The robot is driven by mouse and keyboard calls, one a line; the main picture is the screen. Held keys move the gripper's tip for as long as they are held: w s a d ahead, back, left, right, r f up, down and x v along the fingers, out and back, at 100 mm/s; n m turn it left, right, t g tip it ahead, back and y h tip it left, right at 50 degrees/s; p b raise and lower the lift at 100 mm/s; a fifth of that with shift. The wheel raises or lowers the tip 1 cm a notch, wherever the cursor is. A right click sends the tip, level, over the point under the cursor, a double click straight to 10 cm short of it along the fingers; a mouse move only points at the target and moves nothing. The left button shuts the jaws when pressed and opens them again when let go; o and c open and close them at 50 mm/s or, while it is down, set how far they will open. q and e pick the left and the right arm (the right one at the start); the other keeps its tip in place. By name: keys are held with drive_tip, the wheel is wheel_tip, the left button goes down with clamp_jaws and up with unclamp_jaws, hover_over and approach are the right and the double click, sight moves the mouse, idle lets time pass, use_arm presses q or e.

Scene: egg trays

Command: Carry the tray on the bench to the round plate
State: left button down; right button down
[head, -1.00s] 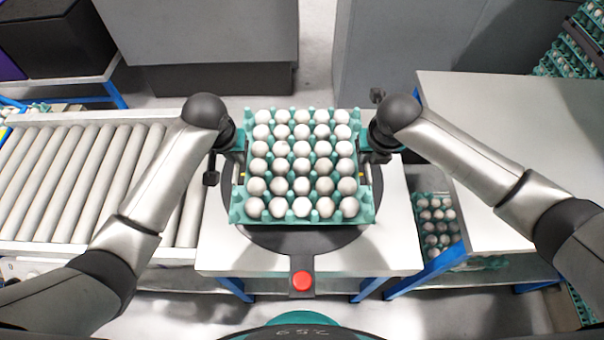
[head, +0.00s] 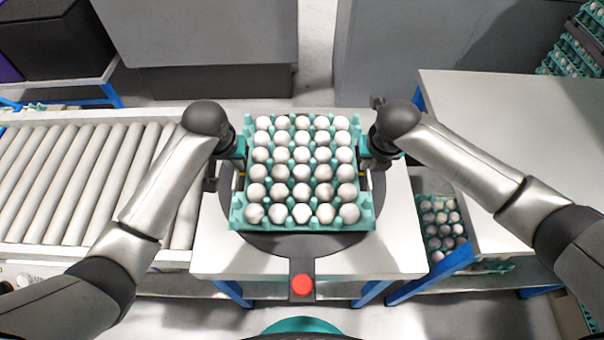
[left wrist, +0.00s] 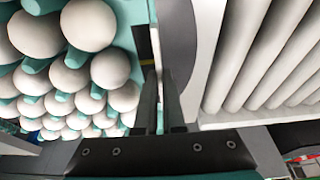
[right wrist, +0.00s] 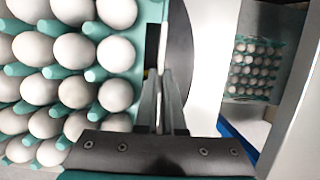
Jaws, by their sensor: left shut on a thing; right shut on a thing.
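A teal egg tray (head: 303,220) full of white eggs is over the dark round plate (head: 300,244) on a white table. Whether the tray rests on the plate or hangs just above it, I cannot tell. My left gripper (head: 240,160) is shut on the tray's left edge, and its fingers show in the left wrist view (left wrist: 158,90). My right gripper (head: 368,160) is shut on the tray's right edge, and its fingers show in the right wrist view (right wrist: 164,88). The tray hides most of the plate.
A roller conveyor (head: 75,180) lies left of the white table (head: 395,225). A bench (head: 520,130) stands at right, with a lower egg tray (head: 423,222) beside it. A red button (head: 302,284) sits in front of the plate. Stacked egg trays (head: 575,45) stand at back right.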

use_arm(q)
drive_tip(key=shift+w, duration=0.1)
use_arm(e)
drive_tip(key=shift+w+f, duration=0.1)
use_arm(q)
drive_tip(key=c, duration=1.5)
unclamp_jaws()
drive_tip(key=shift+f, duration=0.2)
use_arm(e)
drive_tip(key=c, duration=1.5)
unclamp_jaws()
drive_tip(key=shift+d+f, duration=0.1)
drive_tip(key=shift+f, duration=0.05)
use_arm(q)
drive_tip(key=o, duration=0.5)
use_arm(e)
drive_tip(key=o, duration=0.5)
use_arm(q)
drive_tip(key=shift+d+r, duration=0.1)
drive_tip(key=shift+r, duration=0.15)
use_arm(e)
drive_tip(key=shift+r, duration=0.25)
